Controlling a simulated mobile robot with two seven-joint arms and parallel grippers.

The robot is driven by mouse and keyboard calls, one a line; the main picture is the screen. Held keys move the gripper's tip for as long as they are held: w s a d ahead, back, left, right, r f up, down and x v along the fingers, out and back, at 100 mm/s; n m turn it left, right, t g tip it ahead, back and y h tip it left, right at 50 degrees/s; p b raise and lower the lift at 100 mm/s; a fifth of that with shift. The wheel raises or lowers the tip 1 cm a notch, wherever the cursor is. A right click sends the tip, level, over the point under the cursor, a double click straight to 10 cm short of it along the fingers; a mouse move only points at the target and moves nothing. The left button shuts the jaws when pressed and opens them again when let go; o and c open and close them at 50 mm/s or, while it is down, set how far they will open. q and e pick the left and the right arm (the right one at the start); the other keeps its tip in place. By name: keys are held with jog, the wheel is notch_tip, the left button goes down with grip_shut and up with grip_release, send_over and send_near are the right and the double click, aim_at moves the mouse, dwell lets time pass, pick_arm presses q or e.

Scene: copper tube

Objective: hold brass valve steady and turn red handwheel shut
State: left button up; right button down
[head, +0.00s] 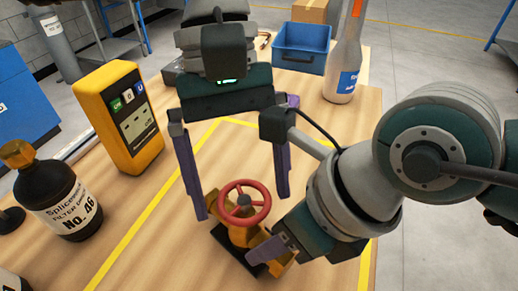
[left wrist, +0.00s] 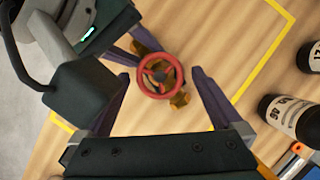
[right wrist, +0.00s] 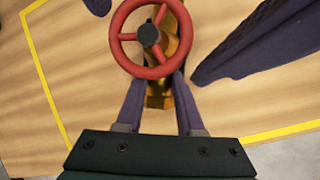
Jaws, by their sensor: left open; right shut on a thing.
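The red handwheel (head: 244,203) sits on top of the brass valve (head: 238,237), which stands on a small dark base on the wooden table. My left gripper (head: 243,208) comes down from above, open, with its purple fingers on either side of the handwheel and apart from it. In the left wrist view the handwheel (left wrist: 160,77) shows between the spread fingers. My right gripper (head: 277,252) is shut on the lower right part of the valve body. In the right wrist view its fingers meet the valve body (right wrist: 158,97) just below the handwheel (right wrist: 147,36), which hides part of it.
A yellow meter (head: 120,115) and a dark labelled bottle (head: 58,200) stand on the left of the table. A blue bin (head: 303,50) and a grey bottle (head: 345,60) stand at the back. Yellow tape lines mark an area around the valve.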

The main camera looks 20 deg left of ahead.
pick_arm(q)
jog(key=v, duration=1.1)
jog(key=shift+r, duration=0.3)
jog(key=s+a+n+t+h, duration=0.2)
jog(key=s+n+t, duration=0.3)
jog(key=n, duration=0.9)
jog(key=shift+y, duration=0.3)
jog(key=x, duration=1.2)
jog(key=shift+s+d+r, duration=0.1)
jog(key=shift+s+d, duration=0.05)
jog(key=shift+s, duration=0.15)
